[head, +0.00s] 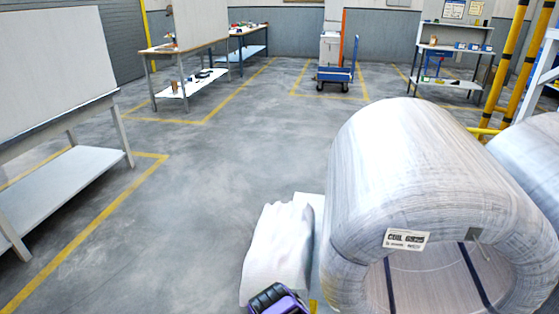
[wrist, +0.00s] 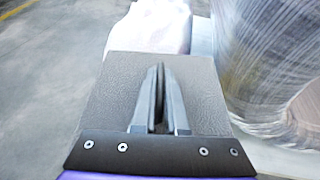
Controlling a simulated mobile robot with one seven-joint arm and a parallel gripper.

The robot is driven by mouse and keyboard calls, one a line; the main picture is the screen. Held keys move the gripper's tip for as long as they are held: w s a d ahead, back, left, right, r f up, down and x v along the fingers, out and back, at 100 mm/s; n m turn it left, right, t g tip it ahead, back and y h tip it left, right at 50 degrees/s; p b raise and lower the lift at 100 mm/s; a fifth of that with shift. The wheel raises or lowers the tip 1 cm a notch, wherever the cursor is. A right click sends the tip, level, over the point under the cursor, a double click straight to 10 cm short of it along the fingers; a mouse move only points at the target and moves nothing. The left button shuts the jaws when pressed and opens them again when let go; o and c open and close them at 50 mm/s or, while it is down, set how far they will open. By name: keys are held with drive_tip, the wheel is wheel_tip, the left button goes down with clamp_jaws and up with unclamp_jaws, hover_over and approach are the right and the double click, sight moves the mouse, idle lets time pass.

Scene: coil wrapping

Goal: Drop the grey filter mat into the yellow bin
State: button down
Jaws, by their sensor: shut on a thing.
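The grey filter mat (wrist: 112,88) shows in the wrist view as a flat, textured grey sheet around my fingers. My gripper (wrist: 156,72) is shut on it, with its two dark fingers close together. Just where the fingers pinch the mat is hard to see. In the head view my gripper, purple and black (head: 276,299), is at the bottom edge, and its fingertips and the mat cannot be made out there. I see no yellow bin in either view.
A large wrapped coil (head: 410,150) stands close on the right, with another behind it. A white draped bundle (head: 278,250) lies beside my gripper. A workbench (head: 60,190) is at the left. The middle floor (head: 210,180) is clear. Blue cart (head: 335,74) and benches stand at the back.

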wheel_tip(320, 180, down, 3)
drive_tip(key=shift+r, duration=0.15)
wheel_tip(320, 180, down, 6)
drive_tip(key=b, duration=0.4)
drive_tip(key=shift+r+b, duration=0.2)
drive_tip(key=shift+b, duration=0.2)
drive_tip(key=c, duration=0.9)
unclamp_jaws()
drive_tip(key=shift+a, duration=0.1)
